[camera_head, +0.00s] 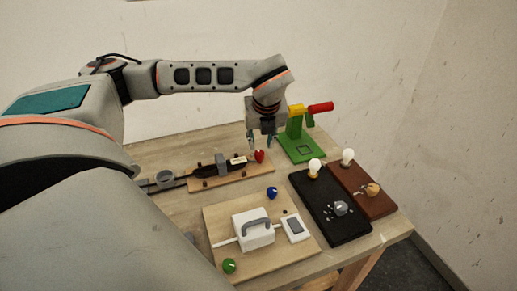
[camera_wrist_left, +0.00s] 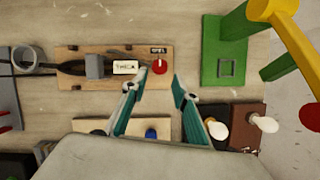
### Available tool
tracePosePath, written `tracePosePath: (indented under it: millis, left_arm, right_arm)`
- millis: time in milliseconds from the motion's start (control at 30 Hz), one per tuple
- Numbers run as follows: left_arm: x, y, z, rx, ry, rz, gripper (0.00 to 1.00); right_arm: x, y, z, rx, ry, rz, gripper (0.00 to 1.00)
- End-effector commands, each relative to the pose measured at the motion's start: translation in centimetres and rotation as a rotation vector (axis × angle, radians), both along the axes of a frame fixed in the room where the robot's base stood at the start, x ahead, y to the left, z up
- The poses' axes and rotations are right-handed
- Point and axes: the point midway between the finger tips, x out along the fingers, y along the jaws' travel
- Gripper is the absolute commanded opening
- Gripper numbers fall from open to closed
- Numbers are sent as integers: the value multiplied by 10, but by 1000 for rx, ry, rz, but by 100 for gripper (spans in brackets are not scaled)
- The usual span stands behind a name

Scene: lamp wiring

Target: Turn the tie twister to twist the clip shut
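A small wooden board (camera_head: 236,178) holds a dark cable, a grey block (camera_head: 222,164), a white label (camera_head: 238,160) and a red knob (camera_head: 259,156) at its right end. I cannot tell for certain which part is the tie twister; the red knob looks like its handle. The board (camera_wrist_left: 70,78), grey block (camera_wrist_left: 94,66), label (camera_wrist_left: 125,67) and knob (camera_wrist_left: 159,66) also show in the left wrist view. My left gripper (camera_head: 262,143) points down above the knob, with its fingers (camera_wrist_left: 154,86) apart and nothing between them. My right gripper is out of view.
A green stand (camera_head: 297,150) with a yellow arm and red handle (camera_head: 320,107) rises close right of my gripper. In front are a light board (camera_head: 222,214) with a white box (camera_head: 253,234), a black board (camera_head: 324,215) and a brown board (camera_head: 381,207) with bulbs.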

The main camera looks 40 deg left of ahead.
Motion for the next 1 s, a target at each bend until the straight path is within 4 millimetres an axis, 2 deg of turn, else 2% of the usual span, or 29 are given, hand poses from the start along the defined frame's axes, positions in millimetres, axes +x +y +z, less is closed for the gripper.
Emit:
tracePosePath:
  millis: [200,333,500,767,900,1000]
  left_arm:
    - [7,11,-33,1,4,2,29]
    - [11,16,-48,1,4,2,29]
    - [14,19,-57,0,1,0,29]
    - [15,19,-58,0,0,0,29]
    - [15,19,-58,1,1,0,0]
    - [15,19,-58,1,1,0,0]
  right_arm:
    - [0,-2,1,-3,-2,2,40]
    - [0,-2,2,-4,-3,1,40]
    - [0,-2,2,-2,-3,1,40]
    - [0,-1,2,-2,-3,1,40]
    - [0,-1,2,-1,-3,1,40]
    - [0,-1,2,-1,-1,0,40]
